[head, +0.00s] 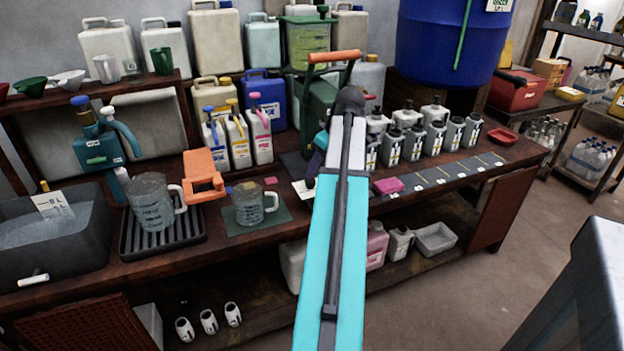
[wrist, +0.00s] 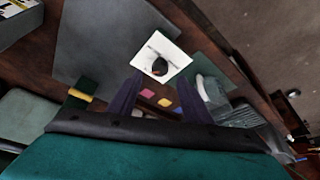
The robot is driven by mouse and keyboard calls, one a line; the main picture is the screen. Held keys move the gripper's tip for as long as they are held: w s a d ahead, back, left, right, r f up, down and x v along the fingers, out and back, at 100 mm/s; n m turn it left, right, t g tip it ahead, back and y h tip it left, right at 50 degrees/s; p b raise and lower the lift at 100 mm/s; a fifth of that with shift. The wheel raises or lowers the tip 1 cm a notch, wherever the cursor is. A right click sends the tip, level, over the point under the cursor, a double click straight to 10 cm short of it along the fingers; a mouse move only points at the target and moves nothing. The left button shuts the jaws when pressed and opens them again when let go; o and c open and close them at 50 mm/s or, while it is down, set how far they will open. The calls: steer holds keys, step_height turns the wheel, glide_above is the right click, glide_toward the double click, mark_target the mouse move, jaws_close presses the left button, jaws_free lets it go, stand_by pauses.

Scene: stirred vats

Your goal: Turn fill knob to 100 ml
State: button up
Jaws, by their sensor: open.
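In the wrist view, a small dark rounded knob (wrist: 160,66) sits on a white square plate (wrist: 176,54) with a dark line on it. I take this as the fill knob; no ml marks are readable. My gripper (wrist: 160,79) has its two dark purple fingers spread, with the knob just beyond the gap between their tips and nothing held. In the head view, part of the white plate (head: 303,191) shows beside my arm, which hides the knob. A purple finger (head: 317,162) shows beside the arm. The green dispenser (head: 318,104) stands behind it.
A clear jug (head: 250,205) stands on a green mat left of my arm, with an orange stand (head: 203,172) beside it. A larger jug (head: 152,205) is on a black rack. Several grey bottles (head: 414,143) stand to the right. A pink block (head: 388,186) lies near my arm.

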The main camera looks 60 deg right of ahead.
mark_target(311, 181)
steer(key=shift+x, duration=2.8)
steer(key=c, duration=1.1)
steer(key=shift+o, duration=0.2)
steer(key=o, duration=1.1)
steer(key=shift+c, duration=0.2)
steer(key=shift+r, duration=0.1)
steer(key=v, duration=1.3)
steer(key=shift+r, duration=0.35)
